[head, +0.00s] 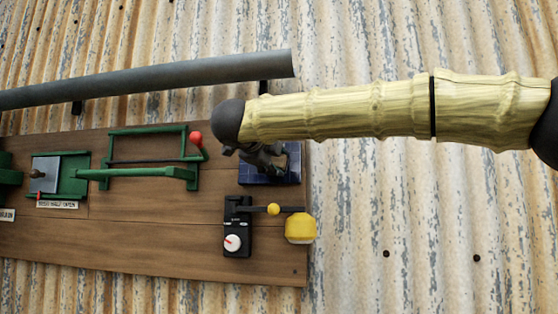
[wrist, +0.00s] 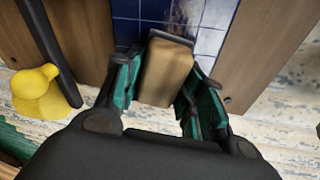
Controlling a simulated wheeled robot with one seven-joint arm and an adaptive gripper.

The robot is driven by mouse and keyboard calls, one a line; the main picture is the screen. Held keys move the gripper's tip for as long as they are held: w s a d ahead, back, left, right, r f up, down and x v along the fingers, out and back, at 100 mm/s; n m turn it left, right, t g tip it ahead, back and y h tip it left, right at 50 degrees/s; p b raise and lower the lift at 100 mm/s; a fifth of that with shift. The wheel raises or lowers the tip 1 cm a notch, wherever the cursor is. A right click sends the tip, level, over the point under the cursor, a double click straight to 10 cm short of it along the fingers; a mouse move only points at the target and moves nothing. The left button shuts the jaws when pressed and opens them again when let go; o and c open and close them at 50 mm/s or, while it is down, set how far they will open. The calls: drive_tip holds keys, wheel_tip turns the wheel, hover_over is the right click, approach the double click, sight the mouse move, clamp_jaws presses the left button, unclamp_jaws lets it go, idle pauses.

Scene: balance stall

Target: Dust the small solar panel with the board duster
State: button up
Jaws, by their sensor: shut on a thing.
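The small solar panel, blue with pale grid lines, is mounted at the right end of the wooden board in the head view (head: 293,163), partly hidden behind my gripper (head: 264,158). The panel also fills the top middle of the wrist view (wrist: 212,38). In the wrist view my gripper (wrist: 158,84) is shut on the board duster (wrist: 166,72), a wooden block with a dark pad at its far end. The pad is in front of the panel; I cannot tell whether it touches. In the head view the duster is mostly hidden by my gripper.
Below the panel, a black device with a white dial (head: 233,242) carries an arm with a yellow weight (head: 300,229). Left are a green frame with a red knob (head: 196,138) and a green box (head: 72,178). A grey pipe (head: 150,84) runs above the board.

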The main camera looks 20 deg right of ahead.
sight(293, 161)
drive_tip(key=shift+w+a+r, duration=0.2)
drive_tip(key=shift+w+a, duration=0.3)
drive_tip(key=shift+a, duration=0.1)
drive_tip(key=shift+w+a+r, duration=0.15)
drive_tip(key=shift+w+a, duration=0.3)
drive_tip(key=shift+a, duration=0.15)
idle(1.1)
drive_tip(key=shift+d, duration=0.1)
drive_tip(key=shift+s+d+b, duration=0.45)
drive_tip(key=shift+s+d, duration=0.25)
drive_tip(key=shift+d, duration=0.25)
drive_tip(key=shift+s+d+b, duration=0.5)
drive_tip(key=shift+s+d, duration=0.15)
drive_tip(key=shift+d, duration=0.3)
drive_tip(key=shift+s+d+b, duration=0.45)
drive_tip(key=shift+s+d, duration=0.25)
drive_tip(key=shift+d, duration=0.25)
drive_tip(key=w+a+p, duration=0.2)
drive_tip(key=w+a, duration=0.4)
drive_tip(key=a, duration=0.3)
drive_tip(key=shift+w+p, duration=0.15)
drive_tip(key=shift+p, duration=0.15)
